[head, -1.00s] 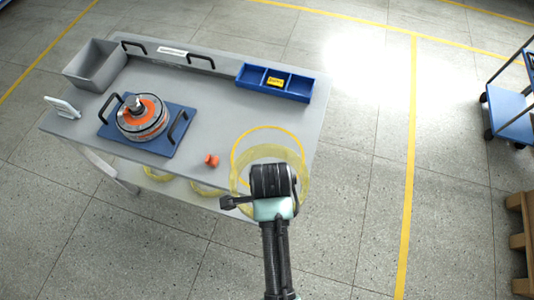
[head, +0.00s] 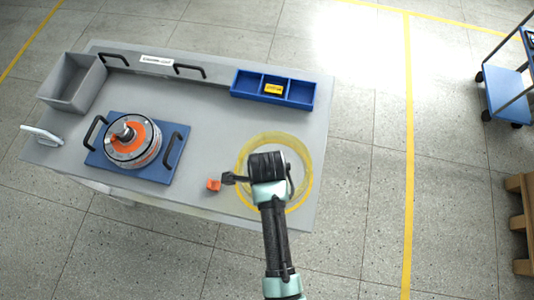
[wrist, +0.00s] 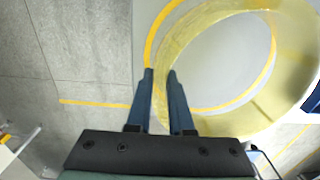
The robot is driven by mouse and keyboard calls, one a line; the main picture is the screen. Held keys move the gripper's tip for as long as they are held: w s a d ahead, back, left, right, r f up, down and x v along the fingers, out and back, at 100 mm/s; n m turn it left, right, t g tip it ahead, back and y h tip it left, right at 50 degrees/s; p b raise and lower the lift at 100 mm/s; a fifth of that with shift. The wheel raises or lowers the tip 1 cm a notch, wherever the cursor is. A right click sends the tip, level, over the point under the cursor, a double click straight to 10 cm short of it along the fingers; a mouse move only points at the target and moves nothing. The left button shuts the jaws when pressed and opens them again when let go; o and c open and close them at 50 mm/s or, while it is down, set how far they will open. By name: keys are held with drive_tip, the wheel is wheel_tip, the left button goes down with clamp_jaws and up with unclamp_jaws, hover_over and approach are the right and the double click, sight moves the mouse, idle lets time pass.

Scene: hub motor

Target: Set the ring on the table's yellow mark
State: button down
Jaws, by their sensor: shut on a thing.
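The ring (head: 275,137) is a wide, see-through pale yellow band. In the head view my wrist (head: 268,166) covers the fingers and part of the ring. The yellow mark (head: 293,210) is a thin circle on the grey table's front right corner. The ring overlaps most of the mark but looks shifted from it; in the wrist view the mark's line (wrist: 158,30) shows outside the ring. The height gap is hard to judge.
A small orange part (head: 213,185) lies left of the mark. A hub motor (head: 132,143) sits on a blue plate (head: 170,172) with handles. A blue divided tray (head: 245,82) and a grey bin (head: 72,88) stand at the back. The front table edge is close.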

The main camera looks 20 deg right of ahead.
drive_tip(key=shift+f, duration=2)
drive_tip(key=shift+f, duration=0.1)
drive_tip(key=c, duration=0.8)
unclamp_jaws()
